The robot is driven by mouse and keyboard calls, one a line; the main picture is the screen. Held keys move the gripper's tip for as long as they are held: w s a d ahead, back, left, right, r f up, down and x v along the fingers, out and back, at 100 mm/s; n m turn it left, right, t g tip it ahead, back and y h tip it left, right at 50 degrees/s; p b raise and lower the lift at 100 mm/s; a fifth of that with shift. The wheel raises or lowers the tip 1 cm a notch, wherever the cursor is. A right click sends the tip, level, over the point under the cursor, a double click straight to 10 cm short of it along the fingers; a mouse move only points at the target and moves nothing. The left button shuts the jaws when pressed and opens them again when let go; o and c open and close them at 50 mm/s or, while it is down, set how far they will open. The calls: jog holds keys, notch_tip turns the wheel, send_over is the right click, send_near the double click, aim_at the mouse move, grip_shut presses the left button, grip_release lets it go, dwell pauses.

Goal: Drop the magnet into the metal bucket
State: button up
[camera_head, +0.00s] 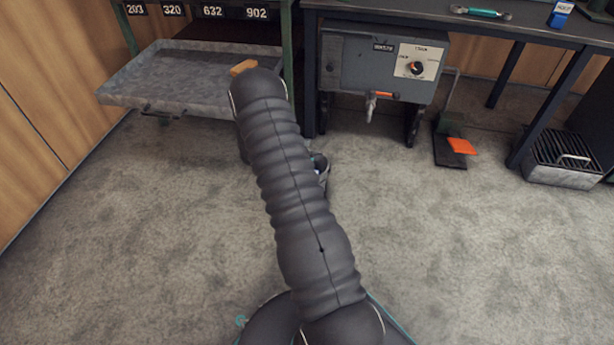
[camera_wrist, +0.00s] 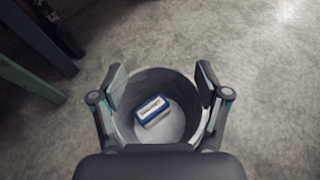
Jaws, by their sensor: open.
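The metal bucket (camera_wrist: 153,78) is below my gripper in the wrist view, round and grey with its opening facing up. A small blue and white block with lettering, which looks like the magnet (camera_wrist: 153,111), lies inside on the pale bottom of the bucket. My gripper (camera_wrist: 161,84) is open over the bucket, with one finger at each side of its opening and nothing between them. The near part of the bucket is hidden by my gripper. In the head view my arm hides most of this area.
A grey metal tray (camera_head: 190,82) on a green frame stands at the back left, with a yellow block (camera_head: 243,67) at its edge. A grey box with a dial (camera_head: 383,62) hangs under the bench (camera_head: 400,12). A grated metal box (camera_head: 565,157) is at right. Open floor surrounds me.

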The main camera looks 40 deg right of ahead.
jog(key=v, duration=0.9)
jog(key=shift+a, duration=0.2)
jog(key=shift+r, duration=0.1)
jog(key=s+a+m+g+y, duration=0.3)
jog(key=s+a+m+y, duration=0.3)
jog(key=s, duration=0.4)
jog(key=s+a+r+m+t+y+p, duration=0.2)
jog(key=s+a+r, duration=0.5)
jog(key=r, duration=0.7)
jog(key=s+a+r+m+t+y+p, duration=0.3)
jog(key=s+a+r, duration=0.4)
jog(key=r, duration=0.6)
jog(key=s+a+r+m+t+y+p, duration=0.2)
jog(key=s+a+r+m+t+p, duration=0.3)
jog(key=r, duration=0.9)
jog(key=s+a, duration=0.2)
jog(key=shift+a+r+m, duration=0.25)
jog(key=shift+r+m, duration=0.05)
jog(key=shift+r, duration=0.05)
